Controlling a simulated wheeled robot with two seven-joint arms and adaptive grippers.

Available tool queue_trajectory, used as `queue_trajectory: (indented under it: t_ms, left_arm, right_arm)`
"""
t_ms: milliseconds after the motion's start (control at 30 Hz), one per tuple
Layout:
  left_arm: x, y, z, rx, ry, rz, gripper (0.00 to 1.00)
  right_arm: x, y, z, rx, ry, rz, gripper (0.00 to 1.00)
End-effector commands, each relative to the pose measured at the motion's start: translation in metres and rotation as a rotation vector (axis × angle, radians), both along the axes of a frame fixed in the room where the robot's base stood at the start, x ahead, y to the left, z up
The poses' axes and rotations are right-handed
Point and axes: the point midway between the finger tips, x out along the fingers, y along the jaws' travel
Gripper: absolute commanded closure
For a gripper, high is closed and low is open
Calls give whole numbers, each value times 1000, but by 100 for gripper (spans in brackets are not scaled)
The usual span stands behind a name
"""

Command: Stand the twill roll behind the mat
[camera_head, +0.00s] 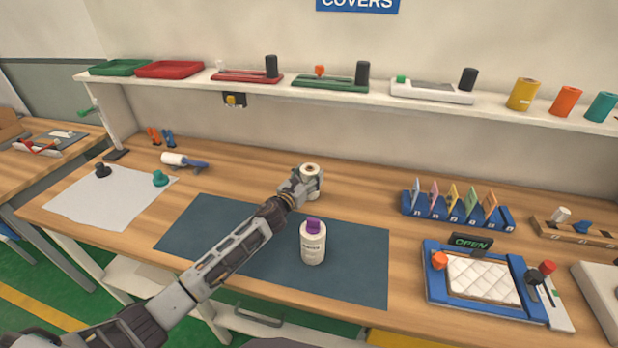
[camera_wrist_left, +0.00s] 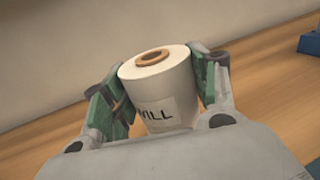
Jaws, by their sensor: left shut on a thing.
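The twill roll (camera_head: 310,173) is a white roll with a brown core, upright at the back of the bench, just behind the dark blue mat (camera_head: 355,262). In the left wrist view the roll (camera_wrist_left: 158,82) shows a label with part of the word "TWILL". My left gripper (camera_head: 303,186) is shut on the roll, with green-padded fingers (camera_wrist_left: 160,90) on both sides of it. The roll's base is hidden, so I cannot tell if it touches the bench. My right gripper is not in view.
A white bottle with a purple cap (camera_head: 313,247) stands on the mat. A blue card rack (camera_head: 457,212) and a blue frame with a quilted pad (camera_head: 482,281) are on the right. A lint roller (camera_head: 180,160) and white sheet (camera_head: 110,200) lie left. A shelf (camera_head: 300,88) runs above.

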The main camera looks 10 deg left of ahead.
Motion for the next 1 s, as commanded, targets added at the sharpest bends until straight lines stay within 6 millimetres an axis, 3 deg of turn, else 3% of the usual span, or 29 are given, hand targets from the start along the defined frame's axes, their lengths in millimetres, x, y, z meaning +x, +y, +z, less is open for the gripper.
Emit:
queue_trajectory:
  t_ms: [533, 567, 700, 1000]
  left_arm:
    - [0, 0, -3, -1, -3, 0, 75]
    - [0, 0, -4, 0, -1, 0, 37]
    - [0, 0, -3, 0, 0, 0, 20]
    - [0, 0, -3, 0, -1, 0, 20]
  right_arm:
    - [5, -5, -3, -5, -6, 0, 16]
    - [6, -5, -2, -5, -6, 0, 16]
    - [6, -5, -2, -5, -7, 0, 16]
    - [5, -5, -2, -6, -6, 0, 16]
